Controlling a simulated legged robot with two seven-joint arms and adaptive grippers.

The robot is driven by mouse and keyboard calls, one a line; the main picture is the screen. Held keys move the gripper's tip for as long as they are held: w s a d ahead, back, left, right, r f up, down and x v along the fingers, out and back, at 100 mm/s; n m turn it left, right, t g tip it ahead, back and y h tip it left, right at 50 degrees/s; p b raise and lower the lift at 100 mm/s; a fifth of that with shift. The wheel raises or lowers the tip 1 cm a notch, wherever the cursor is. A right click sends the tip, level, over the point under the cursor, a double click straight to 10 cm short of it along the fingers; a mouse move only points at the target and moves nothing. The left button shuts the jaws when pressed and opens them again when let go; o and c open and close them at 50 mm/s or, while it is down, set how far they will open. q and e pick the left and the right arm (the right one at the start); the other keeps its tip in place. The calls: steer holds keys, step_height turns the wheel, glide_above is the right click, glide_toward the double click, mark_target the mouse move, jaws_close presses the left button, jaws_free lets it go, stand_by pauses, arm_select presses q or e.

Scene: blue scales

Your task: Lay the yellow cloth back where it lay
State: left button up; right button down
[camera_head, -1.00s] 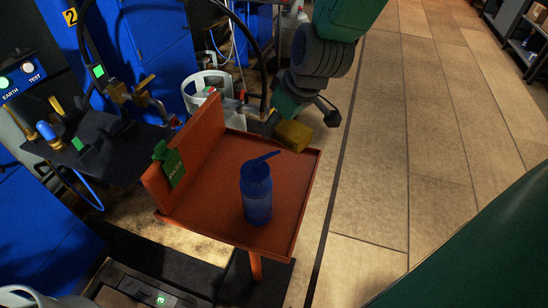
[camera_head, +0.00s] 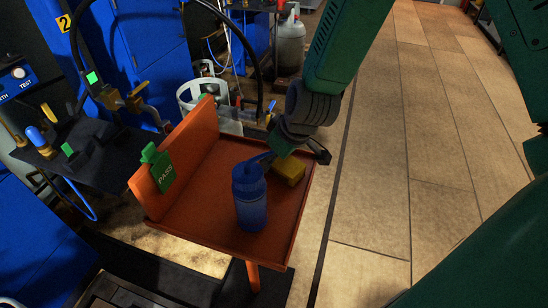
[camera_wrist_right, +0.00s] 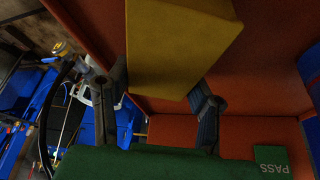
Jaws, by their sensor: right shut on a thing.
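The yellow cloth (camera_head: 289,171) looks like a folded block. It is in my right gripper (camera_head: 293,158), over the far right part of the orange tray (camera_head: 212,232). In the right wrist view the cloth (camera_wrist_right: 180,45) sits between the two fingers of the right gripper (camera_wrist_right: 162,85), which is shut on it. The cloth is low, close to the tray floor; I cannot tell whether it touches. My left gripper is not in view.
A blue bottle (camera_head: 251,205) with a spout stands on the tray, just left of the cloth. Gas cylinders (camera_head: 289,45) and a hose stand behind. The floor at right is clear.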

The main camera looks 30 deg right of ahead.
mark_target(290, 168)
steer(key=c, duration=0.7)
jaws_free()
steer(key=shift+d+f, duration=0.1)
steer(key=shift+c, duration=0.2)
steer(key=shift+a, duration=0.2)
steer(key=shift+r, duration=0.35)
steer(key=p+v, duration=0.3)
steer(key=v, duration=0.8)
steer(key=shift+s+r, duration=0.2)
steer(key=shift+s+d, duration=0.1)
